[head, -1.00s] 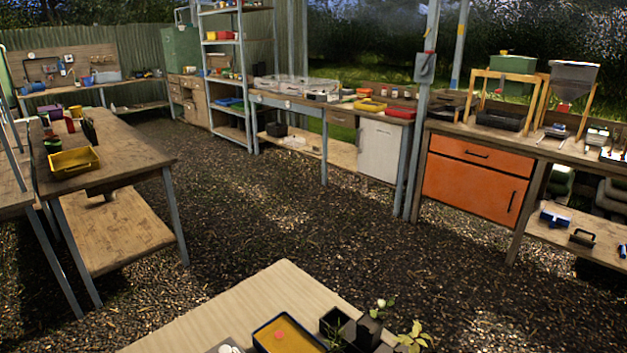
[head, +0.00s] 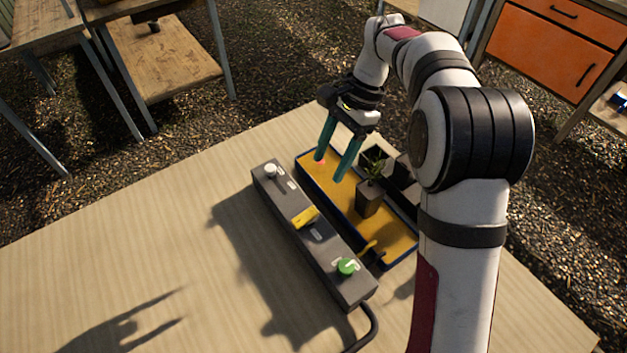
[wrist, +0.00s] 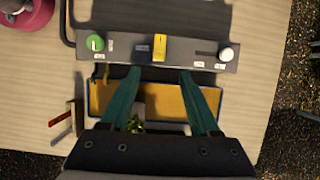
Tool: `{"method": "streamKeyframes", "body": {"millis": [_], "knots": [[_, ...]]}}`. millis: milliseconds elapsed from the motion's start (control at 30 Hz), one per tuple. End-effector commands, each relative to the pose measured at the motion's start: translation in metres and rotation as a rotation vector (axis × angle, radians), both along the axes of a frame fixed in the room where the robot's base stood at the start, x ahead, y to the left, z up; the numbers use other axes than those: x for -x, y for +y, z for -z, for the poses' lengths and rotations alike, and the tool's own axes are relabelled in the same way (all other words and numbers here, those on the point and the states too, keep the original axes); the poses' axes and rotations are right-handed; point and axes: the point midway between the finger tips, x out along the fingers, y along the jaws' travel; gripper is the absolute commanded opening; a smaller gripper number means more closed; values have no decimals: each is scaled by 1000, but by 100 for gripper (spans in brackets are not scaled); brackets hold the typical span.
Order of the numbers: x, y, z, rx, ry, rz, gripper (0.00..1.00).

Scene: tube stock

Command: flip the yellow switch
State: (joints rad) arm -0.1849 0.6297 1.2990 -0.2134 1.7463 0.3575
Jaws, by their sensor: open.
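The yellow switch (head: 305,217) is a small tilted rocker or lever in the middle of a long dark grey control box on the table. In the wrist view the yellow switch (wrist: 160,47) sits straight ahead, between the lines of the two fingers. My gripper (head: 333,168) is open and empty, with two teal fingers pointing down. It hangs above the yellow tray, behind the box in the head view and apart from the switch. In the wrist view my gripper (wrist: 160,76) has its fingertips just short of the box.
The control box (head: 276,200) also carries a white knob (head: 270,171) and a green knob (head: 347,266). A blue-rimmed tray (head: 298,158) with a yellow inside lies alongside, holding a potted plant (head: 370,198). A cable leaves the box's near end. The table's left is clear.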

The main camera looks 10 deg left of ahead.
Motion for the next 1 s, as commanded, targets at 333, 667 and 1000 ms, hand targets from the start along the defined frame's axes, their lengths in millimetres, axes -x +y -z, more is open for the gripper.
{"method": "streamKeyframes", "body": {"millis": [333, 667, 1000], "knots": [[28, 27, 92, -1, 5, -2, 62], [38, 36, 127, -1, -1, -1, 62], [38, 37, 127, -2, 0, -1, 43]]}}
